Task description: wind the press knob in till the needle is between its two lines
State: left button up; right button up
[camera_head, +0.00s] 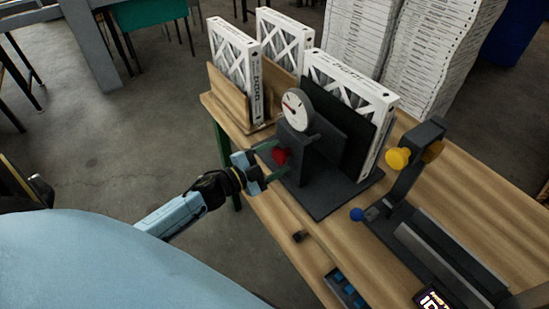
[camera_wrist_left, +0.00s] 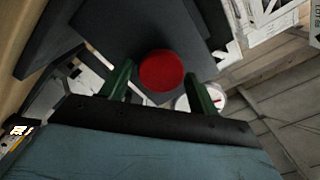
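The red press knob (camera_head: 280,157) sticks out from the front of the dark press (camera_head: 317,180) on the wooden bench. My left gripper (camera_head: 272,161) is at the knob, its green fingers on either side. In the left wrist view the red knob (camera_wrist_left: 161,70) lies between the open fingers (camera_wrist_left: 160,88), with a gap on each side. The round white gauge (camera_head: 296,110) sits on top of the press; its needle and lines are too small to read. Part of the gauge (camera_wrist_left: 212,98) shows behind a finger in the wrist view. My right gripper is out of view.
A white boxed filter (camera_head: 350,90) stands in the press; two others (camera_head: 236,68) (camera_head: 285,38) stand in a wooden rack behind. A blue tray (camera_head: 345,288) lies near the bench's front edge.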

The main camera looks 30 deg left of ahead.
pick_arm(q)
jog(key=shift+o, duration=0.4)
jog(key=shift+s+a, duration=0.1)
jog(key=shift+s, duration=0.15)
jog(key=b+v, duration=0.1)
jog(key=v, duration=1.2)
jog(key=shift+b, duration=0.3)
jog(key=s+a+f+n+g+y+b, duration=0.1)
jog(key=s+f+n+g+y+b, duration=0.15)
jog(key=f, duration=0.75)
jog(key=s+f+n+g+y+b, duration=0.1)
jog(key=s+f+n+y, duration=0.15)
jog(key=f, duration=0.85)
jog(key=s+a+f+n+g+y+b, duration=0.1)
jog(key=s+f+n+g+y+b, duration=0.2)
jog(key=f, duration=0.7)
jog(key=s+d+f+n+g+b, duration=0.1)
jog(key=s+d+f+g, duration=0.2)
jog(key=s+f, duration=0.4)
jog(key=s+d+f+n+g+b, duration=0.1)
jog(key=s+d+f+g, duration=0.2)
jog(key=s+f, duration=0.4)
jog(key=s+d+f+n+g+h+b, duration=0.1)
jog(key=s+d+f+n+g, duration=0.1)
jog(key=s+d+f, duration=0.3)
jog(key=s+f+g, duration=0.1)
jog(key=s+f, duration=0.1)
jog(key=s, duration=0.2)
jog(key=shift+d+f, duration=0.15)
jog(key=shift+f, duration=0.2)
